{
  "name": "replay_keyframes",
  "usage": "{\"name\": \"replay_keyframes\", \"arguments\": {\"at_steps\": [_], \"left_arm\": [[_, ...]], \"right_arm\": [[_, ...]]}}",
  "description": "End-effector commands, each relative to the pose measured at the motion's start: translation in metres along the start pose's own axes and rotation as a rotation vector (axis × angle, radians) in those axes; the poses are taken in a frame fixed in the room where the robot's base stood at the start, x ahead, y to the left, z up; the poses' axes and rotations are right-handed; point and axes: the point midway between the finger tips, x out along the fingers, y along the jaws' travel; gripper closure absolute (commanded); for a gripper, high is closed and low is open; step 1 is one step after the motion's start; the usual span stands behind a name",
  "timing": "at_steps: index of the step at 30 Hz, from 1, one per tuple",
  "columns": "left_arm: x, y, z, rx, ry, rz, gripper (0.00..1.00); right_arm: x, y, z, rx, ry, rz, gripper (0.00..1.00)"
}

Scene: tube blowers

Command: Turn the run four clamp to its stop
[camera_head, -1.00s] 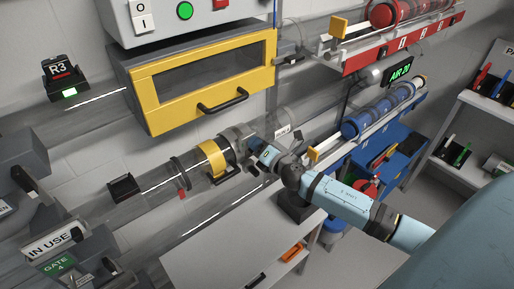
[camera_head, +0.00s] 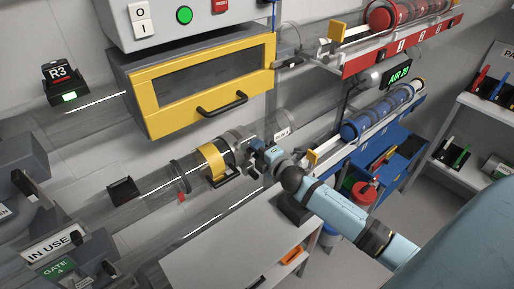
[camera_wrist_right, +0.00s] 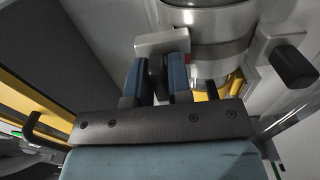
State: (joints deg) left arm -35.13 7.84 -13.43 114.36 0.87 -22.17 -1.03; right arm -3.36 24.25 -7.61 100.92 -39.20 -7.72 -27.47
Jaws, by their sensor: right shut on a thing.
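The run four clamp (camera_head: 240,143) is a grey metal collar around the clear tube on the wall, right of a yellow band (camera_head: 213,161). In the right wrist view the clamp shows as a silver ring (camera_wrist_right: 208,58) with a pale grey block (camera_wrist_right: 172,42) on it. My right gripper (camera_head: 258,153) is at the clamp's right side. In the right wrist view its blue fingers (camera_wrist_right: 160,75) are shut on a part of the clamp by that block; the fingers hide most of the gripped part. My left gripper is out of view.
A yellow-framed hatch (camera_head: 205,85) with a black handle is above the clamp. A grey table (camera_head: 215,258) is below it. A black knob (camera_wrist_right: 291,66) sticks out right of the silver ring. Blue (camera_head: 385,112) and red (camera_head: 405,40) tube racks are at right.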

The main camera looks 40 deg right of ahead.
Motion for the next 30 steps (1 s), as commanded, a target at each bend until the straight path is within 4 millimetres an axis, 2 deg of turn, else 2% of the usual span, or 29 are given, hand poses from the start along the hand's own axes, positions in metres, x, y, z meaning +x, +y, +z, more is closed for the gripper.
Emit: {"name": "replay_keyframes", "arguments": {"at_steps": [14, 15, 18, 26, 30], "left_arm": [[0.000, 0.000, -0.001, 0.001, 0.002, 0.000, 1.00], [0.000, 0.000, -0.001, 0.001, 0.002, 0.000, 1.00], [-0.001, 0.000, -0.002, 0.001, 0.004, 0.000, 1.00], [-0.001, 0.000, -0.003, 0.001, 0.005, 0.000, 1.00], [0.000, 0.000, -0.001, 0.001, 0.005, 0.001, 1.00]], "right_arm": [[0.000, 0.001, 0.000, 0.017, 0.000, 0.001, 1.00], [0.000, 0.001, 0.000, 0.017, 0.000, 0.001, 0.79], [0.000, 0.000, 0.000, 0.017, 0.000, 0.001, 0.61], [-0.001, 0.000, 0.000, 0.015, 0.000, 0.000, 0.61], [-0.011, -0.002, 0.000, 0.016, 0.001, -0.001, 0.61]]}}
